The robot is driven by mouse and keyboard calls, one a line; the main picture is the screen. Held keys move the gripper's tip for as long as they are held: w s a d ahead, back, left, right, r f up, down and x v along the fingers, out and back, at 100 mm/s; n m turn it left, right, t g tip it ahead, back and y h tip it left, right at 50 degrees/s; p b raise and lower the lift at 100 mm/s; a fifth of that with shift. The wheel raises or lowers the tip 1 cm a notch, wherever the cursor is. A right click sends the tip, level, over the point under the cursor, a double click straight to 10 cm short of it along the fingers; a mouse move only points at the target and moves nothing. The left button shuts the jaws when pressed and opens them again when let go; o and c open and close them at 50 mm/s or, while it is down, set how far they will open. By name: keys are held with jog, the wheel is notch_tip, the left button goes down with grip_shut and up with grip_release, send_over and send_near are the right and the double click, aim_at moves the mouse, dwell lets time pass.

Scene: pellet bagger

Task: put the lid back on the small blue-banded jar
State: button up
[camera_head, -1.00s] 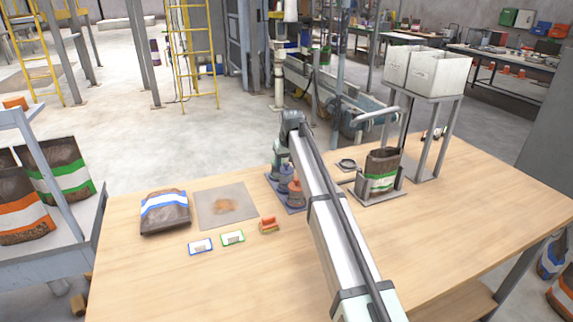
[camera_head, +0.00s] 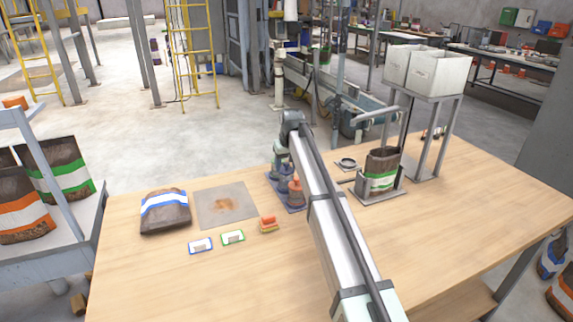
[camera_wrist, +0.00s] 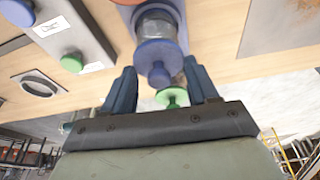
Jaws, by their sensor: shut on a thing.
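The small blue-banded jar (camera_wrist: 157,26) stands upright, clear-walled, at the top middle of the wrist view. A blue lid (camera_wrist: 157,52) with a round knob is over its mouth. My gripper (camera_wrist: 160,68) is shut on this lid, one dark finger on each side. I cannot tell whether the lid rests fully on the jar. In the head view the jars stand on a small blue-grey tray (camera_head: 292,208), partly hidden by my arm. A jar with an orange top (camera_head: 295,188) stands at the near end. A green lid (camera_wrist: 172,97) shows beyond the blue one.
A grey panel (camera_wrist: 98,42) with blue and green buttons lies beside the jars. A dark ring (camera_head: 347,163) and an open green-banded bag (camera_head: 382,165) stand to the right. A grey mat (camera_head: 240,193) and blue-banded bag (camera_head: 165,212) lie left.

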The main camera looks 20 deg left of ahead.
jog(key=o, duration=1.1)
jog(key=shift+o, duration=0.4)
jog(key=shift+o, duration=0.7)
jog(key=shift+r, duration=3.5)
jog(key=shift+c, duration=0.2)
grip_shut()
